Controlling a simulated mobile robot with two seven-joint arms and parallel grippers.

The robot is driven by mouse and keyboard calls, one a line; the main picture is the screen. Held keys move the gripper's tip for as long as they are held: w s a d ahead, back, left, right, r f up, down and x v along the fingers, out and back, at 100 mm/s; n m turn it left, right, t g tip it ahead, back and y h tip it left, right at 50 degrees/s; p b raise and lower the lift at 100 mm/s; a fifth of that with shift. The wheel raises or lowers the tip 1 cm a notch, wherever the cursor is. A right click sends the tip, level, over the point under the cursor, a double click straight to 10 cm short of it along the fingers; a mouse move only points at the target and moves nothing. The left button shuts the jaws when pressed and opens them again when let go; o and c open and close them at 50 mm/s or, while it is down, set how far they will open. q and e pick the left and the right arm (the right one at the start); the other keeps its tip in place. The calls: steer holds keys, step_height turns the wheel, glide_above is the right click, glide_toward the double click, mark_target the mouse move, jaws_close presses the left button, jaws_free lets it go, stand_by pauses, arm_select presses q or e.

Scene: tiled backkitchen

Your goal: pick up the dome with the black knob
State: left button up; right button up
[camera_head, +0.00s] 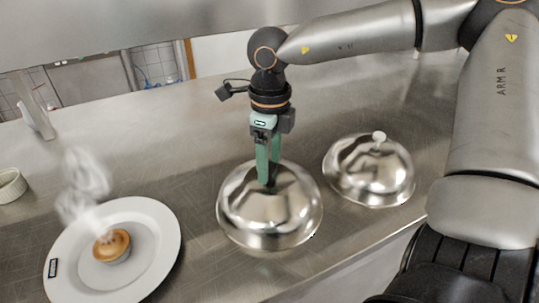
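A shiny steel dome (245,215) is in the middle of the head view, over the counter. My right gripper (269,183) points straight down at its top, with its two green fingers close together there. The dome's knob is mostly hidden by the fingers; a dark patch shows at their tips. I cannot tell whether the fingers are closed on the knob. A second steel dome (360,180) with a pale, whitish knob (379,137) stands on the counter to the right. My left gripper is not in view.
A white plate (158,240) with a small steaming pastry (112,244) lies at the lower left. A small white dish (11,186) stands at the left edge. The steel counter (180,140) is clear behind the domes. Its front edge runs close to both domes.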

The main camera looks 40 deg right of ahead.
jaws_close()
stand_by(0.3)
steer(key=shift+w+r, duration=0.1)
steer(key=shift+r, duration=0.05)
